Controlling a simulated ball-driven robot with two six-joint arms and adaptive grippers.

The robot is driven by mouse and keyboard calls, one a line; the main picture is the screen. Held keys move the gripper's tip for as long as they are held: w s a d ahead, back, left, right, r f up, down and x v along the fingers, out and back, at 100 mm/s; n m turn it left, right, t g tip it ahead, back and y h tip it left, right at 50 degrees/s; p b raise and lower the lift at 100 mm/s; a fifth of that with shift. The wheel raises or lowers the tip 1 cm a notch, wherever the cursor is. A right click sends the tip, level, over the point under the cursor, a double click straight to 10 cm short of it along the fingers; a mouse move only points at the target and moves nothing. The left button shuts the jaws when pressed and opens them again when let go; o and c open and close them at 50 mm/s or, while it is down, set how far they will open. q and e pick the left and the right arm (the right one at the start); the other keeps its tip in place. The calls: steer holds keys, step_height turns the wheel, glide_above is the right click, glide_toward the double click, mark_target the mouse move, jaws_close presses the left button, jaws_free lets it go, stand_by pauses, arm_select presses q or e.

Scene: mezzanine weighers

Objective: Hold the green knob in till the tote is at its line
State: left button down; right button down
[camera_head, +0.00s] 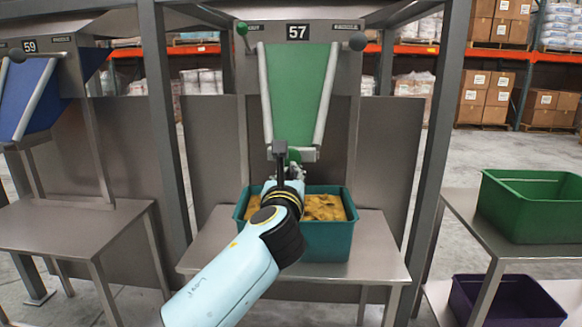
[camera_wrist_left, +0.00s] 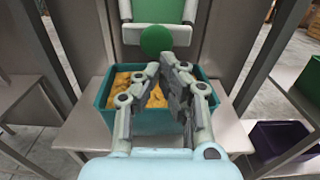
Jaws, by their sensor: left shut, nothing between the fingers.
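The green knob (camera_head: 293,156) is a round disc at the bottom of the green chute at station 57, partly hidden behind my left gripper (camera_head: 280,150). The teal tote (camera_head: 327,246) stands on the steel table under the chute, with yellow-brown pieces inside. I cannot make out a fill line. My right gripper is out of view.
A small green ball (camera_head: 241,28) and a grey ball (camera_head: 358,42) sit at the top of station 57. Steel posts flank it. Station 59 with a blue chute (camera_head: 22,92) is left. A green tote (camera_head: 532,206) and a purple tote (camera_head: 505,302) stand right.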

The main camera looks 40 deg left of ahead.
arm_select(q)
steer(key=shift+v, duration=1.85)
